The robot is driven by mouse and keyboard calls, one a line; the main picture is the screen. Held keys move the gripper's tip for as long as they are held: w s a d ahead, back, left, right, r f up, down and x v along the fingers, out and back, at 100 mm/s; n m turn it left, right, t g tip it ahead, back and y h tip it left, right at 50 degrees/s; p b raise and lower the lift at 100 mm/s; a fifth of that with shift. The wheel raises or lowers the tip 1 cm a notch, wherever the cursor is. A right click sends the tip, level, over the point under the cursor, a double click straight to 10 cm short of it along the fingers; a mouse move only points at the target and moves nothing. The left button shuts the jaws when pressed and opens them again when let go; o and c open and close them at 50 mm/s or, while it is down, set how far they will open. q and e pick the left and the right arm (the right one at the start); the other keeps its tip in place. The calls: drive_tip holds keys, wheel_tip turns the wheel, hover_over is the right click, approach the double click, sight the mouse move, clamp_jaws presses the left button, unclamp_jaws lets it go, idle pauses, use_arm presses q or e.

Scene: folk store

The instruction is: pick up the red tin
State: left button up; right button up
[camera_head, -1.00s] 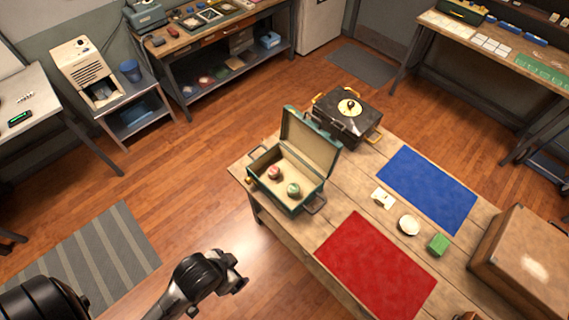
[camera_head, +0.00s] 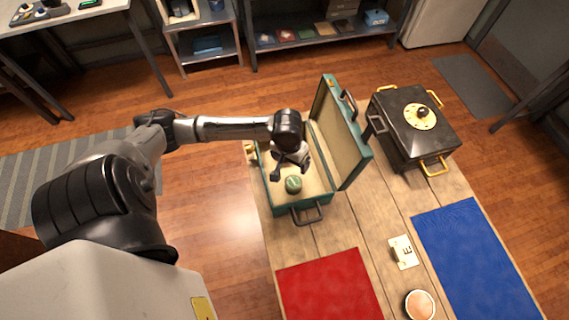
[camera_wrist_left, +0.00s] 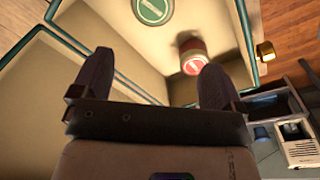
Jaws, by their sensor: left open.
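The red tin (camera_wrist_left: 193,62) stands in the open teal case and shows in the left wrist view, just beyond the right fingertip. In the head view it is hidden behind my left gripper (camera_head: 289,167). The green tin (camera_head: 293,184) lies in the same case, and also shows at the top of the wrist view (camera_wrist_left: 152,10). The teal case (camera_head: 318,207) has its lid up on the right. My left gripper is open and empty over the case, its fingers (camera_wrist_left: 155,75) spread apart. My right gripper is out of view.
The raised lid (camera_head: 340,130) stands right of my gripper. A black case (camera_head: 395,135) with yellow handles is farther right. A red mat (camera_head: 330,285), blue mat (camera_head: 475,255), marked white card (camera_head: 403,256) and round dish (camera_head: 420,305) lie on the wooden table.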

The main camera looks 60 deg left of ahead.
use_arm(q)
drive_tip(key=w+a+n+b, duration=0.3)
drive_tip(key=a+n+b, duration=0.25)
drive_tip(key=a, duration=0.45)
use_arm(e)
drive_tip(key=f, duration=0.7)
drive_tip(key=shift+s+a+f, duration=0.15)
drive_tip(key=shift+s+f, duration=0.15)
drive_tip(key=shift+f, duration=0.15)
use_arm(q)
drive_tip(key=shift+g, duration=0.3)
wheel_tip(320, 180, down, 9)
drive_tip(key=shift+w+a+r+b, duration=0.1)
drive_tip(key=shift+r+b, duration=0.1)
drive_tip(key=shift+b, duration=0.75)
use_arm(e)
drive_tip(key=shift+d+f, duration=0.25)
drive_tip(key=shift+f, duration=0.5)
use_arm(q)
drive_tip(key=shift+f+b, duration=0.8)
drive_tip(key=shift+f, duration=1.8)
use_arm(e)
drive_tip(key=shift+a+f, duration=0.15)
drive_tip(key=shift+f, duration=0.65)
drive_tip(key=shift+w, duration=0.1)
use_arm(q)
drive_tip(key=shift+c, duration=0.4)
drive_tip(key=c, duration=0.9)
drive_tip(key=shift+c, duration=0.3)
drive_tip(key=shift+r, duration=0.15)
